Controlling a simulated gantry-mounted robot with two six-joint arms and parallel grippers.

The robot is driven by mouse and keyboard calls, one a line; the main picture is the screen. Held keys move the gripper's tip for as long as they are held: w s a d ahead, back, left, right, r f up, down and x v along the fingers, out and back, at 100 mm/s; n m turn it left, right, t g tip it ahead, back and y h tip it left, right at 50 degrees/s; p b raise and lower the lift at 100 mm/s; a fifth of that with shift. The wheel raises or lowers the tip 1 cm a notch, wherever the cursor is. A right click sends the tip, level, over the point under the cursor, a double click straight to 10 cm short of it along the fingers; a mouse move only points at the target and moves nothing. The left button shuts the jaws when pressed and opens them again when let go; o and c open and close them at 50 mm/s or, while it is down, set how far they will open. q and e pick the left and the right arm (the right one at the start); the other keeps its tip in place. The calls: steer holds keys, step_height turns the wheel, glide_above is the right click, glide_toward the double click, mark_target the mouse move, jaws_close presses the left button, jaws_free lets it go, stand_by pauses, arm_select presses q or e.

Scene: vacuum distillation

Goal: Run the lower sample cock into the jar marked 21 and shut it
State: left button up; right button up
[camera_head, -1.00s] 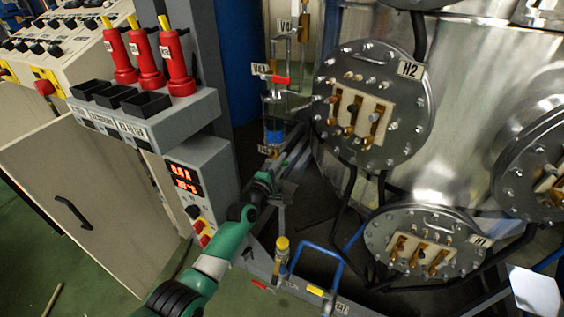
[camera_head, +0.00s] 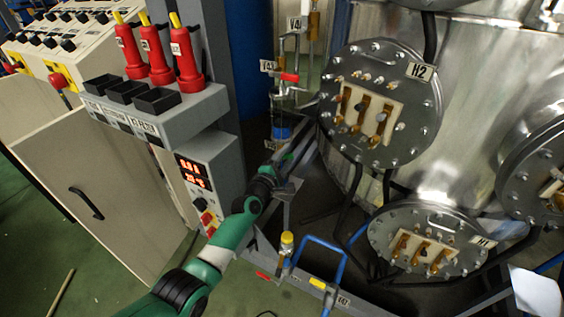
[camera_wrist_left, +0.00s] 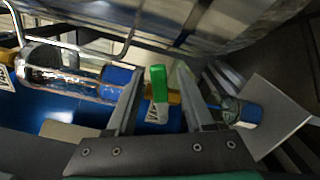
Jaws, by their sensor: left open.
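The lower sample cock shows in the left wrist view as a green handle (camera_wrist_left: 158,84) on a brass body, with a hanging label (camera_wrist_left: 157,112) too small to read. My left gripper (camera_head: 290,158) is open; in the wrist view its fingers stand either side of the handle, with no clear grip on it. A glass tube (camera_wrist_left: 65,75) with a blue section joins the cock. On its other side a small jar (camera_wrist_left: 241,112) with a blue part sits at a grey plate (camera_wrist_left: 277,116); its marking is not readable. In the head view the gripper hides the cock and jar. My right gripper is not in view.
A red-handled valve (camera_head: 289,77) is above on the same glass line. The steel vessel with flange H2 (camera_head: 378,105) stands close on the right. A grey control box (camera_head: 207,180) is on the left.

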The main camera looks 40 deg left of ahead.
arm_select(q)
steer(key=p+v, duration=0.4)
steer(key=shift+s+r, duration=0.2)
steer(key=shift+r, duration=0.2)
steer(key=p, duration=0.4)
glide_toward(287, 155)
steer(key=shift+s+d+f, duration=0.1)
steer(key=shift+s+f, duration=0.35)
steer(key=shift+s, duration=0.1)
